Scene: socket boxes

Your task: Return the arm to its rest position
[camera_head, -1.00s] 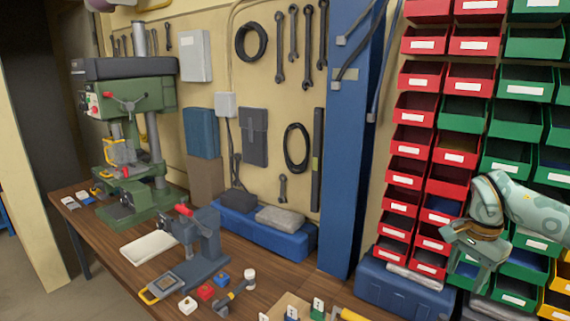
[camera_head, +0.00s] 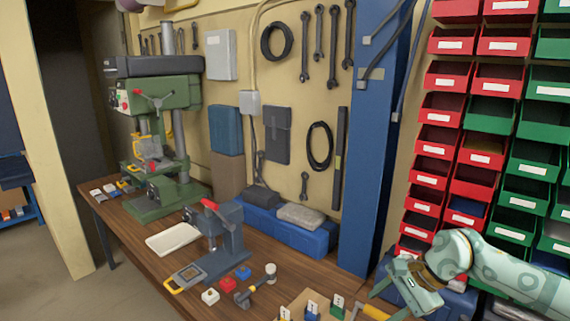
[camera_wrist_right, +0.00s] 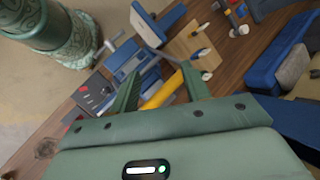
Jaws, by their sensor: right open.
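My right arm, pale green, comes in from the right edge in the head view. Its gripper (camera_head: 384,304) is open and empty, low over the right part of the bench, in front of the blue case. In the right wrist view its two green fingers (camera_wrist_right: 162,86) stand apart. A yellow handle (camera_wrist_right: 162,91) shows between and beyond them, with no visible grip on it. My left gripper is in neither view.
The wooden bench (camera_head: 140,220) holds a green drill press (camera_head: 155,150), a grey press with a red handle (camera_head: 217,240), a white tray (camera_head: 173,239), small coloured blocks and a hammer (camera_head: 256,285). A blue post (camera_head: 370,160) and red and green bins (camera_head: 490,120) stand behind.

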